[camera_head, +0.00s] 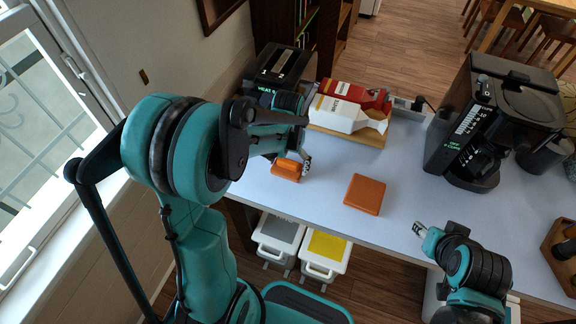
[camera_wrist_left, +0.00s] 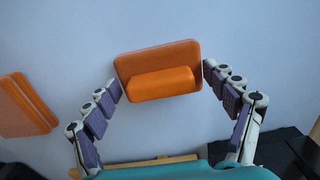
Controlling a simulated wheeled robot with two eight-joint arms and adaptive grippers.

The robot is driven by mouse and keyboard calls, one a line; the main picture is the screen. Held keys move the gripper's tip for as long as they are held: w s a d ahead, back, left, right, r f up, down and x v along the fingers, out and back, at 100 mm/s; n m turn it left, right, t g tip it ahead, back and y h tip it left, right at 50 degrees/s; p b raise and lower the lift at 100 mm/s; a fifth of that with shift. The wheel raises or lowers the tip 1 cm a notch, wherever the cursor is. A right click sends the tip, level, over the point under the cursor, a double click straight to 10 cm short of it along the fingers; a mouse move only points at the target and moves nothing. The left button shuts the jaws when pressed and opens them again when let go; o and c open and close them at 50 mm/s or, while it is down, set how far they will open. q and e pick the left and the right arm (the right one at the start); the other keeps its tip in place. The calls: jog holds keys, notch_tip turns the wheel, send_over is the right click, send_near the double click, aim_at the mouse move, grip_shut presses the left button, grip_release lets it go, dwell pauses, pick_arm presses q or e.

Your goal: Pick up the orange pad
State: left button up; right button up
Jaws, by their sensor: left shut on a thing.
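An orange pad with a raised block along its face (camera_wrist_left: 158,60) sits between the fingertips of my left gripper (camera_wrist_left: 162,85) in the left wrist view. The fingers touch its two sides, shut on it. In the head view this pad (camera_head: 286,168) is at or just above the table, left of centre, partly hidden by my left gripper (camera_head: 300,163). A second orange piece, a flat square slab (camera_head: 364,194), lies apart on the table to the right. It also shows at the left of the wrist view (camera_wrist_left: 25,105). My right gripper (camera_head: 420,229) hangs near the front edge, its jaws unclear.
The pale table (camera_head: 335,165) has free room around the slab. Behind stand a wooden board (camera_head: 370,138) with white (camera_head: 340,113) and red (camera_head: 350,91) cartons, and a black appliance (camera_head: 282,66). A black coffee machine (camera_head: 497,120) stands right. Bins (camera_head: 326,254) sit below the front edge.

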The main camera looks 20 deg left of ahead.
aim_at(291, 162)
pick_arm(q)
jog(key=shift+r, duration=0.4)
jog(key=c, duration=0.4)
jog(key=shift+r+p, duration=0.5)
jog(key=shift+r, duration=0.1)
jog(key=c, duration=0.7)
jog(key=r, duration=0.1)
jog(key=d+r+p, duration=0.1)
jog(key=shift+w+r, duration=0.15)
jog(key=shift+r, duration=0.25)
jog(key=w+d+r, duration=0.1)
jog(key=d+r, duration=0.1)
jog(key=d, duration=0.1)
jog(key=w+d+r+p, duration=0.1)
jog(key=d+r, duration=0.1)
jog(key=d, duration=0.1)
jog(key=w+d+r+p, duration=0.1)
jog(key=d+r, duration=0.1)
jog(key=d, duration=0.2)
jog(key=shift+d, duration=0.1)
jog(key=o, duration=0.7)
jog(key=shift+c, duration=0.4)
